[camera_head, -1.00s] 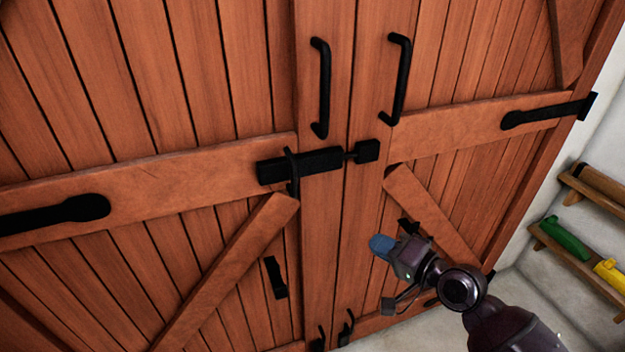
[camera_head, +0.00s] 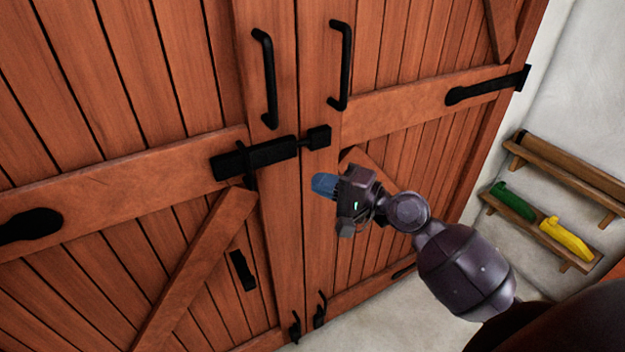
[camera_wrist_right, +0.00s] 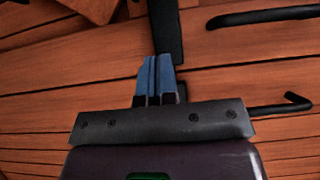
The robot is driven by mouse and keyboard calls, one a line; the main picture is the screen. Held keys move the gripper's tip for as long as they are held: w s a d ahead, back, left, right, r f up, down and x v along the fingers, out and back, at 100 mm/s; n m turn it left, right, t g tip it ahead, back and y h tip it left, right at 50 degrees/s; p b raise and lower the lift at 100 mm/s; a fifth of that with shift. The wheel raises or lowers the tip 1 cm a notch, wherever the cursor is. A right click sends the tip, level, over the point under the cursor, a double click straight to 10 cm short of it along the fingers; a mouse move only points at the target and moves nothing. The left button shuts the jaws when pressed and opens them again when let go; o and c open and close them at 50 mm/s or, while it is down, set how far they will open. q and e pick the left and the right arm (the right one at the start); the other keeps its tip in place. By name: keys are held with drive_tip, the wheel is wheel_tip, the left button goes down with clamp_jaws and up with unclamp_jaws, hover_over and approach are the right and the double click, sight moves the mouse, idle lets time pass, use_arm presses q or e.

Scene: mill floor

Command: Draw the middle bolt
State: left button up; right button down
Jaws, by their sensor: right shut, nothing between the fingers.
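My right gripper (camera_head: 316,184) has blue fingers and is below and slightly right of the keeper, apart from the bolt. Its fingers (camera_wrist_right: 154,75) are together and empty in the wrist view, with a black bar beyond their tips. My left gripper is not in view.
Two black pull handles (camera_head: 265,78) (camera_head: 339,66) stand above the bolt. Small black fittings (camera_head: 319,310) show low at the seam. A wall shelf (camera_head: 520,207) at right holds a green item (camera_head: 513,201) and a yellow item (camera_head: 566,238).

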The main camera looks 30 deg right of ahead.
sight(251, 180)
drive_tip(key=w+a+p, duration=0.2)
drive_tip(key=w+a, duration=0.5)
drive_tip(key=a, duration=0.1)
drive_tip(key=shift+a, duration=0.3)
drive_tip(key=shift+w, duration=0.1)
drive_tip(key=a+p, duration=0.2)
drive_tip(key=a, duration=0.1)
drive_tip(key=shift+a+r, duration=0.15)
drive_tip(key=shift+r, duration=0.05)
drive_tip(key=shift+a+f+p, duration=0.15)
drive_tip(key=shift+a+p, duration=0.15)
drive_tip(key=shift+a, duration=0.9)
